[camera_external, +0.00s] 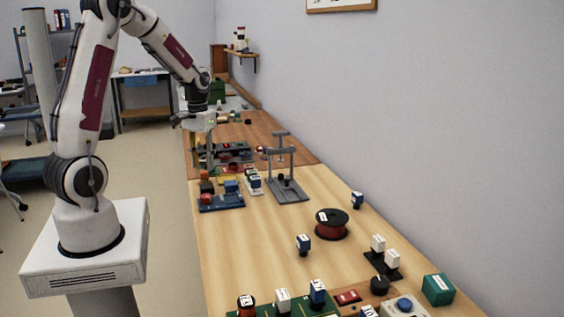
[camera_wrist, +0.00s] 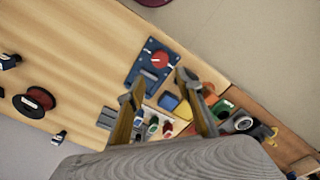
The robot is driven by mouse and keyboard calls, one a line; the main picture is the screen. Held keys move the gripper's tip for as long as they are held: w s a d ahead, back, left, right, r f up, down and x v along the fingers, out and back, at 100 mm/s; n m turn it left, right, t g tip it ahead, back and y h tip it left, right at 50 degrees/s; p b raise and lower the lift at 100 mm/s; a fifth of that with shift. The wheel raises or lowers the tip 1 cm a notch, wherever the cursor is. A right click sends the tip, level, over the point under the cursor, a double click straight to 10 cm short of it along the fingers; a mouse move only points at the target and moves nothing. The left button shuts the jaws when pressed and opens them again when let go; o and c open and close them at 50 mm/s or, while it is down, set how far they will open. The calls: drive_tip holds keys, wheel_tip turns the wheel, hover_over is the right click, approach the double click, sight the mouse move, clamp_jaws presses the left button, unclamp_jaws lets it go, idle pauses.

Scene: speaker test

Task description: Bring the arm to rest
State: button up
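My arm rises from a white base at the left in the external view and bends over the far part of the bench. My gripper (camera_external: 204,152) points down there, close above or among small parts; the exact height is hard to tell. In the wrist view my gripper (camera_wrist: 159,82) has its two fingers spread apart, with no object clearly held between them. A blue fixture (camera_wrist: 139,78) with a red round part lies just beyond the fingertips. The same blue fixture (camera_external: 228,207) shows in front of the gripper in the external view.
A grey stand (camera_external: 289,192) stands right of the gripper. A red spool (camera_external: 331,231) and several small blocks are spread nearer the camera. A green box (camera_external: 438,290) is at the front right. A wall bounds the bench's right side. The bench (camera_external: 258,240) has bare wood mid-front.

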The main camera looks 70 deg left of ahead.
drive_tip(key=s+d+r+m+t, duration=0.2)
drive_tip(key=s+d+r+m, duration=0.2)
drive_tip(key=d+r, duration=0.4)
drive_tip(key=s+d+r+m+t, duration=0.3)
drive_tip(key=s+d+r+m, duration=0.2)
drive_tip(key=d, duration=1.4)
drive_tip(key=shift+d+r+t, duration=0.25)
drive_tip(key=shift+r+t, duration=0.05)
drive_tip(key=shift+r, duration=1.45)
